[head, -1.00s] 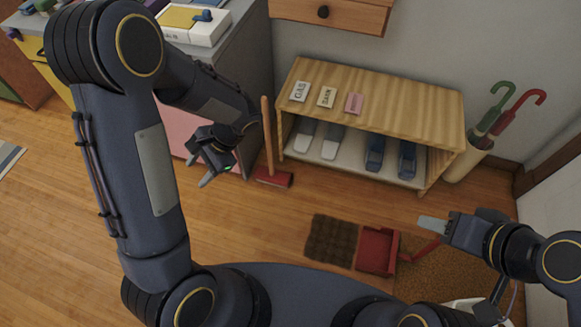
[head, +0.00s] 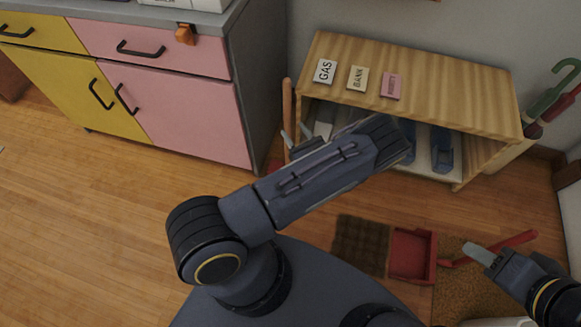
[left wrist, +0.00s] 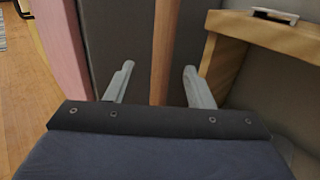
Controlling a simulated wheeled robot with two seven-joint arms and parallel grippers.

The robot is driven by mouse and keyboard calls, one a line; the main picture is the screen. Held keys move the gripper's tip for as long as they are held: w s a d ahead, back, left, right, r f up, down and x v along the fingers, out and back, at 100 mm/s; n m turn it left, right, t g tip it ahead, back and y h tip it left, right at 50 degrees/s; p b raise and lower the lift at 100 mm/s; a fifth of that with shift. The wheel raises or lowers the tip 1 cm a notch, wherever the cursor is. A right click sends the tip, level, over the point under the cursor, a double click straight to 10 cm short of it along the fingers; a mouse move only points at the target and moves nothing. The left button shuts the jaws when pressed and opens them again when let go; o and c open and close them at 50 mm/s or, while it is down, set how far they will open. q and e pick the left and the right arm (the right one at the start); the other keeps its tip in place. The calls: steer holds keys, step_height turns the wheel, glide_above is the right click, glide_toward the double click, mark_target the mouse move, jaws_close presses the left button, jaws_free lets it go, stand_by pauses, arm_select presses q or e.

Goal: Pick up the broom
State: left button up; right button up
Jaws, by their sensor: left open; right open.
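The broom stands upright by the left end of the shoe shelf. Its wooden handle (head: 287,97) shows in the head view, and a bit of its red head (head: 274,165) shows low down, mostly hidden by my left arm. My left gripper (head: 296,141) is at the handle, partly hidden behind my arm. In the left wrist view its two fingers are open (left wrist: 158,88), with the wooden handle (left wrist: 166,45) between them and a gap on each side. My right gripper (head: 483,256) is open at the lower right, over the red dustpan's handle.
The wooden shoe shelf (head: 430,88) stands right of the broom, with shoes inside and cards on top. A pink and yellow cabinet (head: 175,110) stands to the left. A red dustpan (head: 409,252) and dark mat (head: 361,245) lie on the floor. An umbrella stand is at right.

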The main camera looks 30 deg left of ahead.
mark_target(289, 121)
arm_select(q)
steer(key=x, duration=0.2)
steer(key=b+x, duration=0.1)
steer(key=x, duration=0.3)
steer(key=shift+w+d+r+b, duration=0.1)
steer(key=shift+r+b, duration=0.2)
steer(key=shift+r, duration=0.05)
jaws_close()
